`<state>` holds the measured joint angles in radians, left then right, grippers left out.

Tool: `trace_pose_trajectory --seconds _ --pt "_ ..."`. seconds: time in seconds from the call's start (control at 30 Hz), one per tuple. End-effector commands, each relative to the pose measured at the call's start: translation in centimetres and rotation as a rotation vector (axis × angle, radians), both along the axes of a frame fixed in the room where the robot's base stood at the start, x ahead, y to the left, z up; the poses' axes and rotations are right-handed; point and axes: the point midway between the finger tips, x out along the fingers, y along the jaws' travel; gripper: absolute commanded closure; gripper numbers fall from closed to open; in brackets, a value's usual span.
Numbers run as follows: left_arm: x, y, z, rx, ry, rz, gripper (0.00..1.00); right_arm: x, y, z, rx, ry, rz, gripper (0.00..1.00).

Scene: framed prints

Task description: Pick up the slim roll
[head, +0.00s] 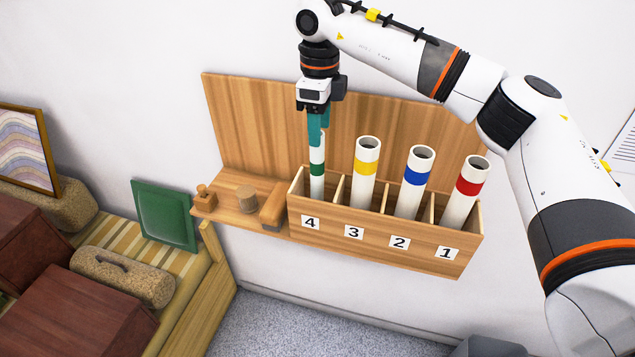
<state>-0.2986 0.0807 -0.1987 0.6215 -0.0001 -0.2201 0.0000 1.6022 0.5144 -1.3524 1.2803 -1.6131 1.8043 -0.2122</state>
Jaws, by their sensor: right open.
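The slim roll (317,170) is a thin white tube with a green band. It stands upright in the compartment marked 4 of the wooden wall rack (375,250). My right gripper (318,132) points straight down over it, with its teal fingers at the roll's upper end. The fingers are open and hide the roll's top. I cannot tell whether they touch it. My left gripper is not in view.
Thicker rolls with yellow (366,170), blue (415,180) and red (467,190) bands stand in compartments 3, 2 and 1. A wooden back panel (250,120) rises behind. A stamp (205,200) and other small wooden items sit on the shelf at left.

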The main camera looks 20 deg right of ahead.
Motion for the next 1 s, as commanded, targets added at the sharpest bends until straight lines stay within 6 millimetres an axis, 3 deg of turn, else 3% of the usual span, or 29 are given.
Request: trace_pose_trajectory --seconds 0.17,0.4,0.7,1.0 --pt "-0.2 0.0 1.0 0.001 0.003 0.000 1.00 -0.2 0.2 -1.3 -0.001 0.003 0.001 0.48" --pt "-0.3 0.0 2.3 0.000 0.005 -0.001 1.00 -0.4 0.5 -4.8 0.002 0.001 0.000 0.48" --pt "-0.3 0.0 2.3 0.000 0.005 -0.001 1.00 -0.4 0.5 -5.5 0.003 -0.001 0.001 0.48" --pt "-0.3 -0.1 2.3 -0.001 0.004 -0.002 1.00 -0.3 0.5 -5.5 0.003 -0.001 0.001 0.96"
